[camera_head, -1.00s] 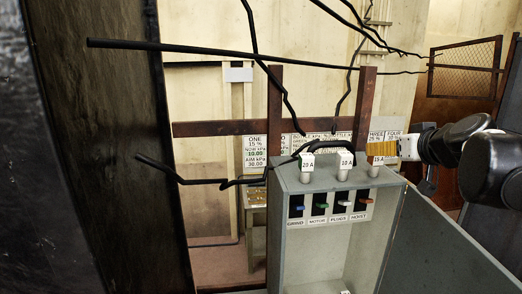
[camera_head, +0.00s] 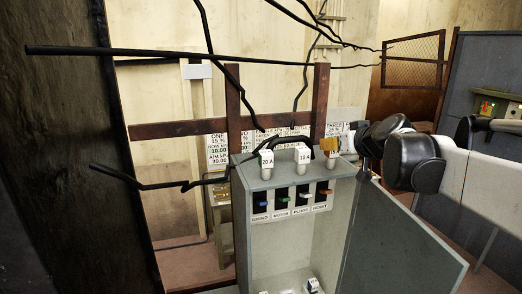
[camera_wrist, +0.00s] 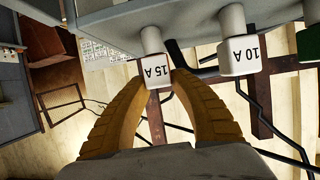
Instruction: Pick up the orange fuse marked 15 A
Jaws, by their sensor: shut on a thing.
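The fuse marked 15 A (camera_wrist: 157,74) shows in the wrist view, upside down, with a white labelled cap and a pale stem reaching the cabinet's top. In the head view my gripper (camera_head: 330,146) is at the right end of the fuse row and mostly hides this fuse. The 10 A fuse (camera_head: 302,155) stands beside it, also seen in the wrist view (camera_wrist: 240,50). The 20 A fuse (camera_head: 266,163) stands at the left.
The fuses are on top of a grey cabinet (camera_head: 247,178) with an open door (camera_head: 395,240) at right. Coloured switches (camera_head: 303,194) line its front. A black cable arches over the fuses. Black rods cross the space behind. A grey panel (camera_head: 485,75) stands at right.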

